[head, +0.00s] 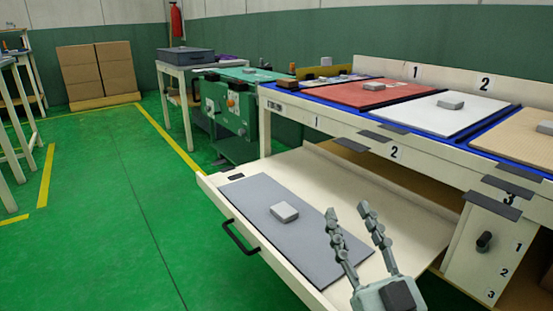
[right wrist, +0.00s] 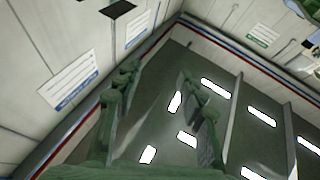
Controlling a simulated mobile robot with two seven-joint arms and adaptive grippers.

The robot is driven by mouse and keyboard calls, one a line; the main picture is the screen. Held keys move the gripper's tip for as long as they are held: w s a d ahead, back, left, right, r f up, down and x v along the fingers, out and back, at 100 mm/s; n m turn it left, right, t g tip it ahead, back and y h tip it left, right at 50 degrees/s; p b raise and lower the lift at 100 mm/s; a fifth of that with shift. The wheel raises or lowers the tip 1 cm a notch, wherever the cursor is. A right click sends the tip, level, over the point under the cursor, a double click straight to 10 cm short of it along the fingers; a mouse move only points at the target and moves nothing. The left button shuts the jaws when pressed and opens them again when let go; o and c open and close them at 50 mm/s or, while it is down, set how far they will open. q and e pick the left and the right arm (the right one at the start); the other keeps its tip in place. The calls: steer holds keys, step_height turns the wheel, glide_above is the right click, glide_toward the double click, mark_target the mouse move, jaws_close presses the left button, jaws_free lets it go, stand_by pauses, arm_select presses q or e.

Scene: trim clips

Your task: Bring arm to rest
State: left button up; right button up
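My right gripper (head: 348,211) is at the lower middle of the head view, fingers pointing up and spread apart, with nothing between them. It appears in front of the open drawer. In the right wrist view its two fingers (right wrist: 158,75) are also apart and empty, against walls and bright lights. My left gripper is not in the head view. In the pulled-out drawer (head: 210,188) a grey mat (head: 250,195) holds one light grey block (head: 284,212).
The workbench top carries a red panel (head: 350,93), a white panel (head: 440,118) and a tan panel (head: 515,140), each with a grey block. A green machine (head: 228,105) and cardboard boxes (head: 80,70) stand farther back. Green floor (head: 90,220) at left is clear.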

steer(key=d+f+m+g+h+p, duration=0.1)
steer(key=d+f+g+h+p, duration=0.15)
steer(key=f+g, duration=0.45)
steer(key=d+f+g+h+p, duration=0.2)
steer(key=d+f+p, duration=0.15)
steer(key=f, duration=0.75)
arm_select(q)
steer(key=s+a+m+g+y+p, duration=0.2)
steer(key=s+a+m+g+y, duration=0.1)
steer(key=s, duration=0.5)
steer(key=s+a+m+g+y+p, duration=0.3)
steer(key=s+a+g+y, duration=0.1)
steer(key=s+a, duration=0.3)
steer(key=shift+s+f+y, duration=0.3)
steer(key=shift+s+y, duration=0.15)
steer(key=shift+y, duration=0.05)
arm_select(e)
steer(key=s+d+f+g+h, duration=0.1)
steer(key=s+d+f+g, duration=0.2)
steer(key=s+f, duration=0.1)
steer(key=s+d+f+g+h, duration=0.1)
steer(key=s+d+f+g, duration=0.2)
steer(key=s, duration=0.4)
steer(key=s+d+f+m+g+h, duration=0.1)
steer(key=s+d+f+g, duration=0.2)
steer(key=s+f+g, duration=0.1)
steer(key=shift+s+f, duration=0.65)
steer(key=shift+s, duration=0.35)
